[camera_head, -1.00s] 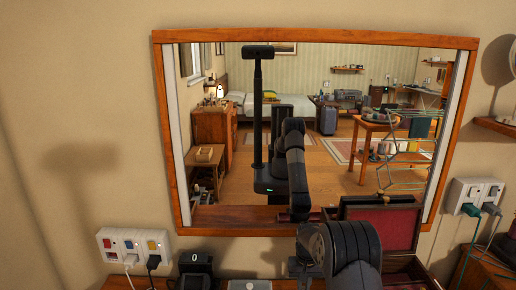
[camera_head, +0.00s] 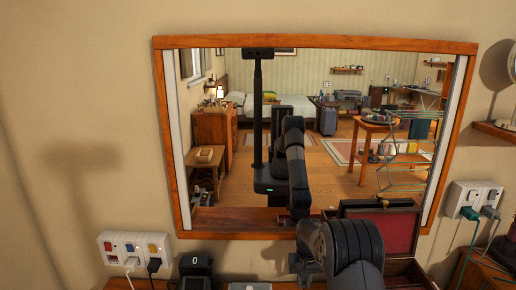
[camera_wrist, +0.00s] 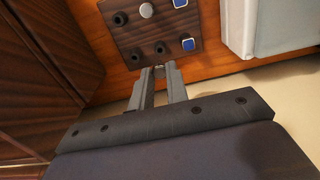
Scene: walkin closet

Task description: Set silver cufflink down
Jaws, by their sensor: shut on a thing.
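In the wrist view my gripper (camera_wrist: 158,76) is shut, its two fingers close together on a small silvery thing at the tips, the silver cufflink (camera_wrist: 158,69), mostly hidden by the fingers. The tips are at the lower edge of a dark wooden cufflink board (camera_wrist: 165,26). I cannot tell whether the tips touch the board. In the head view the fingertips are hidden behind my arm.
An open box with red lining (camera_head: 390,232) stands right of my arm below a wood-framed mirror (camera_head: 315,41). Socket strips hang left (camera_head: 133,247) and right (camera_head: 473,198), with cables. A black counter (camera_head: 195,266) sits at front left.

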